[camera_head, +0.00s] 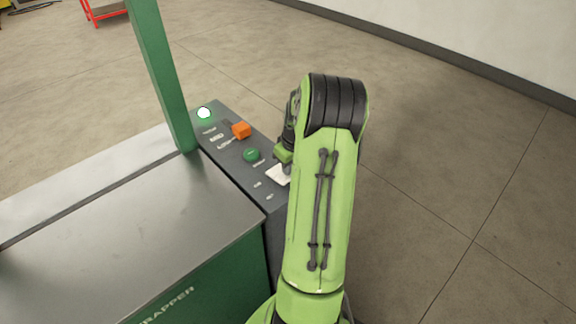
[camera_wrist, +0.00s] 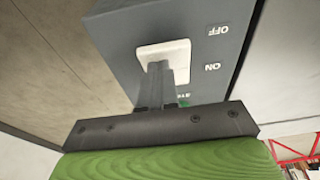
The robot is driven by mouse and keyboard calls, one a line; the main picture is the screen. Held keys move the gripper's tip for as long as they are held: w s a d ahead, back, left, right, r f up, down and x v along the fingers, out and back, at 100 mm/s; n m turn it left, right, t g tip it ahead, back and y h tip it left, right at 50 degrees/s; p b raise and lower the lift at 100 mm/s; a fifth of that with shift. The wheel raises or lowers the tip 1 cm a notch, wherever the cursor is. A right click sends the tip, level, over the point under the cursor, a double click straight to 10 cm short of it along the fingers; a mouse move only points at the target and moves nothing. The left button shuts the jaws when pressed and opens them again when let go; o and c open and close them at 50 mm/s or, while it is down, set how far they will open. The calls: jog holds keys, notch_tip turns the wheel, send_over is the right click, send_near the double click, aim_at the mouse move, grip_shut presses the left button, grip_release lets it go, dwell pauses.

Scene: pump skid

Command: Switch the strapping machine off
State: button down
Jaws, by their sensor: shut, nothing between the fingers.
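The strapping machine has a green body (camera_head: 200,285), a bare metal top (camera_head: 130,225) and a dark grey control panel (camera_head: 228,157). A white rocker switch (camera_head: 278,174) sits near the panel's near end, partly hidden by my arm. In the wrist view the white rocker (camera_wrist: 178,50) lies beside the printed words OFF and ON. My gripper (camera_wrist: 159,66) is shut and empty, its fingertips over the rocker's ON-side half. I cannot tell whether they touch it. The lamp (camera_head: 204,113) at the panel's far end is lit, whitish green.
A green post (camera_head: 160,75) rises beside the panel. A red frame (camera_head: 103,12) stands far back. The concrete floor right of the machine is clear up to the wall.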

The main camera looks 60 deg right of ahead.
jog(key=f+b, duration=0.1)
jog(key=s+f+t+b, duration=0.1)
jog(key=b, duration=0.1)
jog(key=shift+a+r+t, duration=0.1)
jog(key=shift+r+t, duration=0.2)
jog(key=shift+r, duration=0.15)
jog(key=shift+w+d+r+p, duration=0.15)
jog(key=shift+w+p, duration=0.1)
jog(key=shift+w, duration=0.2)
jog(key=shift+w+d+r+p, duration=0.1)
jog(key=shift+w+p, duration=0.1)
jog(key=shift+w, duration=0.2)
